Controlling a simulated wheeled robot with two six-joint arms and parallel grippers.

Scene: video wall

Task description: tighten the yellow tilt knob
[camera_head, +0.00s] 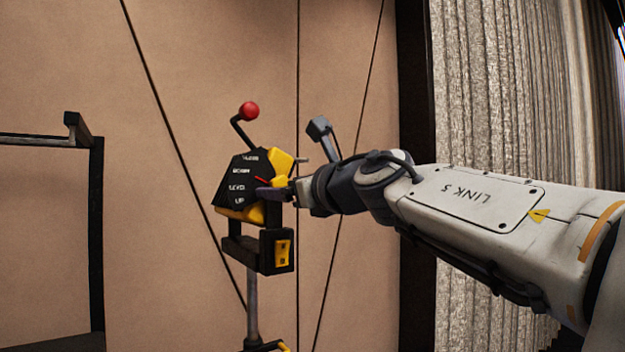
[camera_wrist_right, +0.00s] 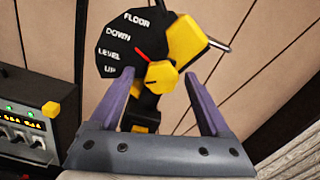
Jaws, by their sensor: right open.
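The yellow tilt knob (camera_wrist_right: 162,75) is a six-sided knob on a black dial plate (camera_wrist_right: 118,48) marked FLOOR, DOWN, LEVEL and UP. A red pointer (camera_wrist_right: 143,56) by the knob points up and left, toward the area between DOWN and LEVEL. My right gripper (camera_head: 273,192) is at the dial in the head view. In the right wrist view its two purple fingers (camera_wrist_right: 160,85) are apart, one on each side of the knob, with visible gaps. I cannot tell the exact depth between fingertips and knob. My left gripper is out of view.
The dial sits on a stand with a grey post (camera_head: 252,305). A crank with a red ball (camera_head: 249,111) rises above it. A black control box (camera_wrist_right: 35,120) with green lights is at the wrist view's left. Tan panels (camera_head: 180,60) stand behind; a black frame (camera_head: 97,230) is left.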

